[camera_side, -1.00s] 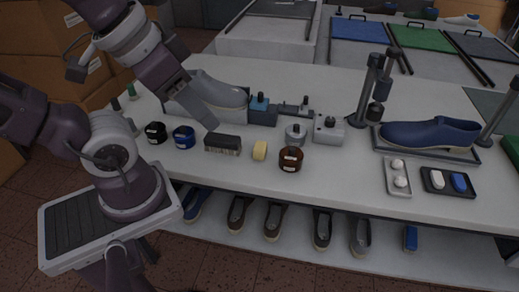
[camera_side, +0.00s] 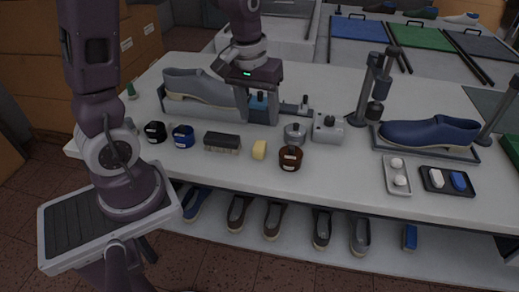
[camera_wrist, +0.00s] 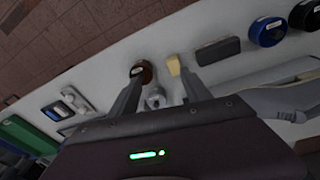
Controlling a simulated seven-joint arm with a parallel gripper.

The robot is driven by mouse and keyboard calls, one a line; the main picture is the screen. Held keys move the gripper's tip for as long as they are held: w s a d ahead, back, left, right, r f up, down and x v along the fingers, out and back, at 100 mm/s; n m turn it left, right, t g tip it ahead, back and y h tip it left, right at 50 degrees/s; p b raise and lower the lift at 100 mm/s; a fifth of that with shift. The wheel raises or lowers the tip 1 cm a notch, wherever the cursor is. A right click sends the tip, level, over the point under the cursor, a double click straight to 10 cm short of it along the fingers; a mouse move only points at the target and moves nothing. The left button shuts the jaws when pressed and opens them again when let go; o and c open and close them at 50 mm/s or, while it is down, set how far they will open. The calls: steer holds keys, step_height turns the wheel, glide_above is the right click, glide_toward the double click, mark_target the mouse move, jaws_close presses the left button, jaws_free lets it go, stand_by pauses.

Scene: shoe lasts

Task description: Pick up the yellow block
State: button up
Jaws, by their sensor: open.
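The yellow block (camera_side: 259,150) stands near the front edge of the white table, between a dark brush (camera_side: 222,143) and a brown jar (camera_side: 290,158). My gripper (camera_side: 260,119) is open and empty, above the table and behind the block in the side view. In the wrist view the yellow block (camera_wrist: 174,65) shows just beyond the fingertips of my gripper (camera_wrist: 163,70), nearer the right finger. The block is not between the fingers as far as I can tell.
A blue jar (camera_side: 183,136) and a black jar (camera_side: 155,132) stand left of the brush. A grey shoe (camera_side: 200,87) on a stand and a grey metal device (camera_side: 328,130) are close by. A blue shoe (camera_side: 430,133) rests on a stand at right.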

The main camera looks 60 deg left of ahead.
steer(key=n+g, duration=0.1)
steer(key=n, duration=0.1)
glide_above(259, 147)
steer(key=f, duration=0.8)
steer(key=shift+s+d+f, duration=0.15)
steer(key=shift+s+f, duration=0.1)
steer(key=shift+s, duration=0.05)
steer(key=f, duration=0.7)
steer(key=shift+w+a, duration=0.25)
steer(key=shift+w, duration=0.1)
jaws_close()
